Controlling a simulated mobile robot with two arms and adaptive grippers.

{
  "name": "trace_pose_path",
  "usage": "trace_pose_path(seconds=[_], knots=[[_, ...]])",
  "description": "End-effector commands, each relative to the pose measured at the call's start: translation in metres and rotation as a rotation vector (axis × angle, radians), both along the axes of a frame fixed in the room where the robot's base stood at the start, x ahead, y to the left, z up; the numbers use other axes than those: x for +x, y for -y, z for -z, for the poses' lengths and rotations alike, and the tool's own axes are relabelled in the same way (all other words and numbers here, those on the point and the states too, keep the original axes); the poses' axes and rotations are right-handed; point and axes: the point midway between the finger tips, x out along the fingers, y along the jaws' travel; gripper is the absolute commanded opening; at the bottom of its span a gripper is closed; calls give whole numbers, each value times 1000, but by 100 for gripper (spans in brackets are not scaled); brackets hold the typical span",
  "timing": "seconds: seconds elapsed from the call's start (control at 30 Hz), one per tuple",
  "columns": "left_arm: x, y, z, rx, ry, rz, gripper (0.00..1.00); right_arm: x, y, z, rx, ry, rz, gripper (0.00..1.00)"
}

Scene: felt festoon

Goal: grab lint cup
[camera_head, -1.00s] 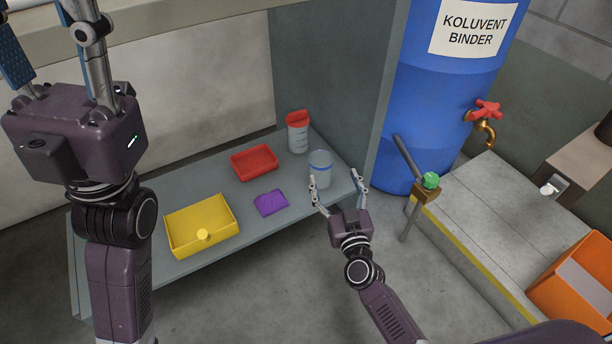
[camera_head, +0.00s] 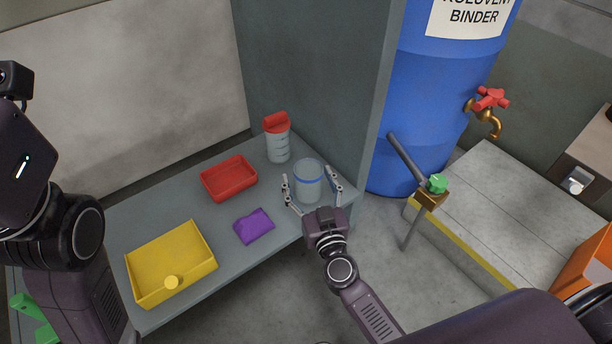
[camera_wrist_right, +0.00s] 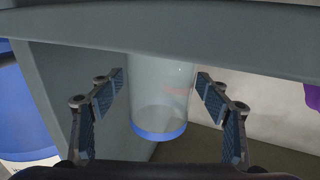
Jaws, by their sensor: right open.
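The lint cup (camera_head: 308,184), a clear cup with a blue band near its rim, stands upright on the grey shelf (camera_head: 150,210) close to its right end. In the right wrist view the cup (camera_wrist_right: 160,90) appears inverted, between the two fingers. My right gripper (camera_head: 309,177) is open, with one finger on each side of the cup. It also shows open in the right wrist view (camera_wrist_right: 160,82), with visible gaps beside the cup.
A red-lidded shaker bottle (camera_head: 277,142) stands behind the cup. A red tray (camera_head: 229,190), a purple item (camera_head: 254,227) and a yellow bin (camera_head: 150,285) lie to the left. A grey panel (camera_head: 325,90) rises behind; a blue drum (camera_head: 425,110) stands beyond it.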

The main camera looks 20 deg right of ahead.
Motion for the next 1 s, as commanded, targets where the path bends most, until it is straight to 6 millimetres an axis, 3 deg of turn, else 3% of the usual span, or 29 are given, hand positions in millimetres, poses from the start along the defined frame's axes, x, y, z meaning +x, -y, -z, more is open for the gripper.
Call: trace_pose_path(seconds=[0.2,0.6,1.0], knots=[[0,0,-1,0,1,0,40,0,0,0,0,-1,0,70],[-1,0,0,1,1,0,40,0,0,0,-1,0,0,26],[-2,0,-4,-1,6,2,40,0,0,-4,-1,0,0,24]])
